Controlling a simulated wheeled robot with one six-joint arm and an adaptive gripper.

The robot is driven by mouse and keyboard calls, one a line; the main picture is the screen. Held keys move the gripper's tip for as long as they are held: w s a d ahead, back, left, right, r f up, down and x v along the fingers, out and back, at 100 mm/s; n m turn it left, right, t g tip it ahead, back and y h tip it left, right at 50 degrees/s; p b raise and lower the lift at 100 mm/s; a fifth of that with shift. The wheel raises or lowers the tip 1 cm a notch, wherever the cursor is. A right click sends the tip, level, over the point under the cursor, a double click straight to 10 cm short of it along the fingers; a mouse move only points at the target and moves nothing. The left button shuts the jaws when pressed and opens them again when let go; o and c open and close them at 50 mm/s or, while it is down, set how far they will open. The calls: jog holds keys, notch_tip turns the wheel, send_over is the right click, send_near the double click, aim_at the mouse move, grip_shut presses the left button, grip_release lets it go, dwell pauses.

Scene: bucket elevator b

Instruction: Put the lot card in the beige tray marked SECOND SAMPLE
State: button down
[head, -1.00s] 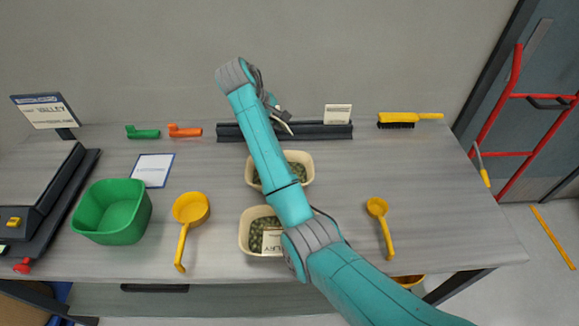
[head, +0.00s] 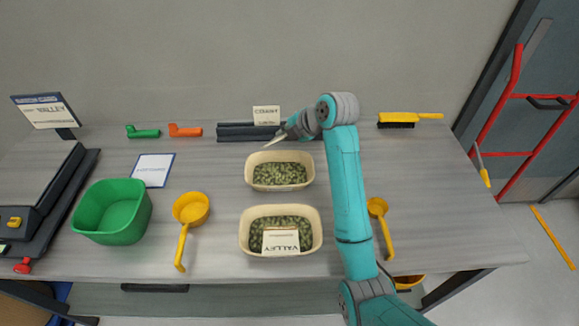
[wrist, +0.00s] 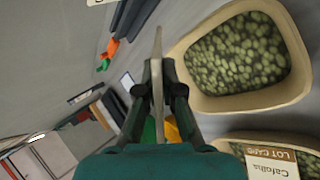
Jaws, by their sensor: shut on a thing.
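My gripper (head: 284,132) is shut on a thin pale card (head: 274,138), seen nearly edge-on, and holds it above the table behind the back beige tray. In the wrist view the card (wrist: 157,88) stands edge-on between the fingers, so its face cannot be read. The back beige tray (head: 249,180) holds green pellets and no card shows in it. I cannot make out SECOND SAMPLE on either tray.
A dark rail (head: 233,132) at the back bears an upright card (head: 266,115). A green bin (head: 112,212), two yellow scoops (head: 191,209) (head: 378,208) and a yellow brush (head: 405,119) lie around.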

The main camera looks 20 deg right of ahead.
jog(key=s+n+g+y, duration=0.2)
jog(key=s+n+y, duration=0.1)
jog(key=n+y, duration=0.15)
send_over(289, 174)
jog(key=shift+h, duration=0.25)
jog(key=shift+a+f, duration=0.1)
jog(key=shift+f, duration=4.5)
jog(key=c, duration=1.5)
grip_release()
jog(key=shift+r, duration=0.1)
jog(key=shift+v, duration=3.95)
